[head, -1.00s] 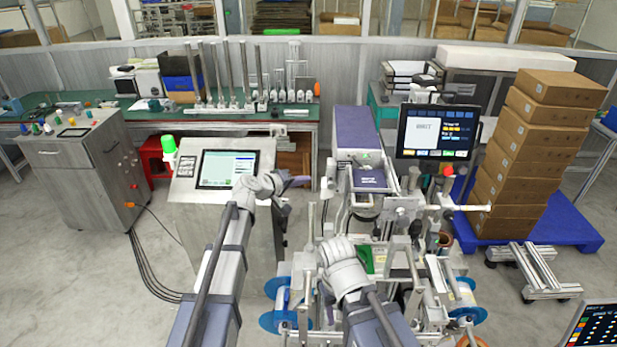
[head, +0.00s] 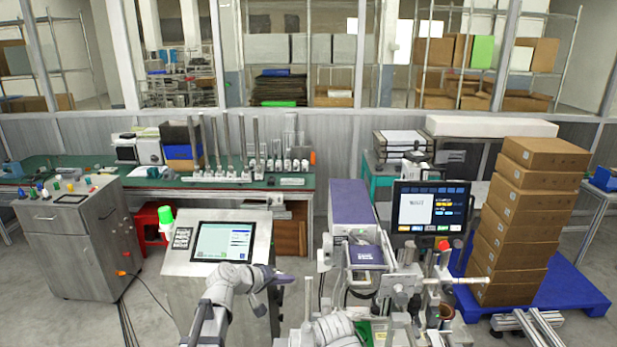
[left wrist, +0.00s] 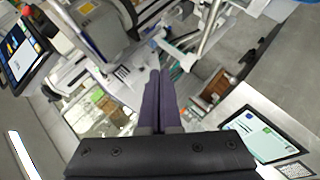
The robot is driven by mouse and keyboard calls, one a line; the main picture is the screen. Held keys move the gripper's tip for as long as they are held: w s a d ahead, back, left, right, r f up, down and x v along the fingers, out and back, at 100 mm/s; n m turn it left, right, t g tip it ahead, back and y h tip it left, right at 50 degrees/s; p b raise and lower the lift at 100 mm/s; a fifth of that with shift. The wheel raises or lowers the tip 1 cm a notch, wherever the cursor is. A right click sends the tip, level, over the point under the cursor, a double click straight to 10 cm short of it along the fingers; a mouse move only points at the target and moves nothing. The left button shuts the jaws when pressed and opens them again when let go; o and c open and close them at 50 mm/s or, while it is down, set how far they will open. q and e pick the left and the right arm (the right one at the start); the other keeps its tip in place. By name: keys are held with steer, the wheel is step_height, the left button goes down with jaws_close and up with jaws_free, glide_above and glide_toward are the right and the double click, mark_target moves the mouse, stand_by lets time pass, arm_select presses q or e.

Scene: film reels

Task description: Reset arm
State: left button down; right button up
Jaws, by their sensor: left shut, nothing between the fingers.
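My left gripper (head: 284,279) is in front of the grey console with a tilted screen (head: 222,242), its purple fingers pointing right. In the left wrist view the two fingers (left wrist: 160,92) lie together, shut and empty. Part of my right arm (head: 328,330) shows at the bottom edge in the head view, in front of the reel machine (head: 362,255). Its gripper does not show. No film reel can be made out clearly in the head view now.
The machine's monitor (head: 431,208) stands right of centre. Stacked cardboard boxes (head: 535,185) stand on a blue pallet (head: 588,292). A steel cabinet (head: 75,240) is at the left. A green-topped bench (head: 95,172) runs along the back wall. Floor shows between cabinet and console.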

arm_select(q)
steer(key=s+a+f+m+g+y, duration=0.1)
steer(key=s+a+f+g+y, duration=0.15)
steer(key=s, duration=0.45)
steer(key=s+a+f+m+g+y, duration=0.1)
steer(key=s+a+f+g+y, duration=0.2)
steer(key=s, duration=0.4)
steer(key=s+a+f+m+g+y, duration=0.1)
steer(key=s+a+f+g+y, duration=0.2)
steer(key=s, duration=0.4)
steer(key=s+d+f+m+b, duration=0.2)
steer(key=s+d+f+b, duration=0.1)
steer(key=d+f+b, duration=0.2)
steer(key=s+d+f+m+b, duration=0.2)
steer(key=d+f+b, duration=0.3)
steer(key=f+b, duration=0.3)
step_height(320, 180, down, 2)
steer(key=shift+s+d+f+y+b, duration=0.1)
steer(key=shift+s+d+y+b, duration=0.25)
steer(key=shift+s+b, duration=0.1)
